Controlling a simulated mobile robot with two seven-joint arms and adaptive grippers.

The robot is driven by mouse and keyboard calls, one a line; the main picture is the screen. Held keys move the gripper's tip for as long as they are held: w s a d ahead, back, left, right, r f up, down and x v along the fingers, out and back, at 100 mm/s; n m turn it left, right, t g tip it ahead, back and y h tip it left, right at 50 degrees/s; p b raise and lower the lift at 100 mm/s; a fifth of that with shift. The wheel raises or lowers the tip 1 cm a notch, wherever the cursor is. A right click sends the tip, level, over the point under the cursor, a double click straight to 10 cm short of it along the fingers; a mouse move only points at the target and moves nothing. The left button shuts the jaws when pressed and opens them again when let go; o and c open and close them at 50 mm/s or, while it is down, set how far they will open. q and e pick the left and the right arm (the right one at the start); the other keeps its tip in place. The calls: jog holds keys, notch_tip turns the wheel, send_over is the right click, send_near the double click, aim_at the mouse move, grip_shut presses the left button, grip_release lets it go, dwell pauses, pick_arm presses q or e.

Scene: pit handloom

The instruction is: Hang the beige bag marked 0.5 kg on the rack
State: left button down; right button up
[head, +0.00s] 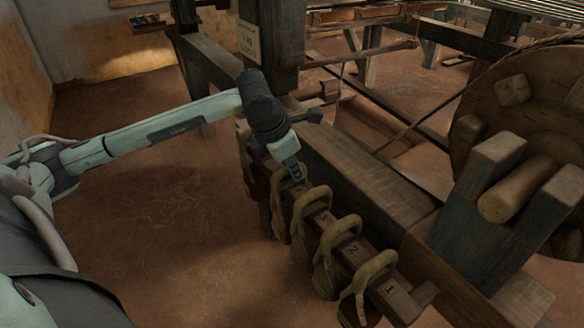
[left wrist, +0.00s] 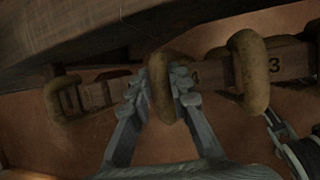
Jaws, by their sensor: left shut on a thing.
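The rack (head: 371,268) is a dark wooden bar with numbered places, running along the loom beam; it also shows in the left wrist view (left wrist: 292,62). Several beige-olive bags with thick loop handles hang along it, among them one near number 1 (head: 369,274) and one near number 2 (head: 333,248). My left gripper (head: 296,172) is at the far part of the rack. In the left wrist view its fingers (left wrist: 160,88) are closed on either side of a loop handle (left wrist: 164,95), which sits against the rack. No weight mark is readable. My right gripper is not visible.
The heavy loom beam (head: 365,175) runs close beside the rack, with a dark post (head: 272,45) behind my left gripper. A large wooden wheel (head: 530,100) and a forked support (head: 505,195) stand at the right. The floor (head: 180,240) left of the rack is clear.

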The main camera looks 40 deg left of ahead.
pick_arm(q)
jog(key=c, duration=1.3)
grip_release()
jog(key=shift+f, duration=0.1)
jog(key=shift+c, duration=0.2)
jog(key=v, duration=1.2)
